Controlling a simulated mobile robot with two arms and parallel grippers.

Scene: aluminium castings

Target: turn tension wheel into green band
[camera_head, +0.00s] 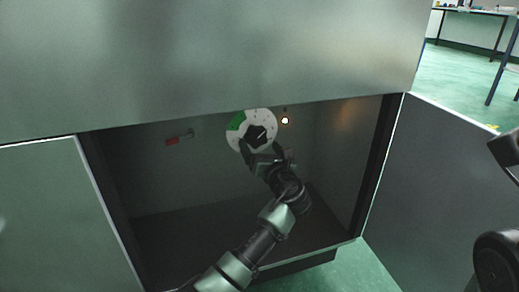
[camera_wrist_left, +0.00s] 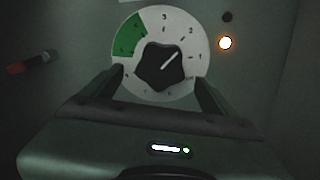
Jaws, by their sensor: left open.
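The tension wheel is a dark, lobed knob (camera_wrist_left: 160,68) at the centre of a white, numbered dial (camera_wrist_left: 190,30) on the cabinet's back wall. Its light pointer line slants up and right, roughly between 1 and 2. The green band (camera_wrist_left: 130,38) is on the dial's upper left, away from the pointer. In the head view the knob (camera_head: 258,135) and green band (camera_head: 237,121) also show. My left gripper (camera_head: 262,146) is at the dial. In the wrist view its open fingers stand on either side of the knob's lower part; I cannot tell whether they touch it.
A red-handled lever (camera_head: 173,141) is on the wall left of the dial. A lit lamp (camera_wrist_left: 225,43) is to its right. The open cabinet has a door (camera_head: 430,190) on the right and a panel (camera_head: 55,215) on the left. A large panel (camera_head: 210,60) overhangs above.

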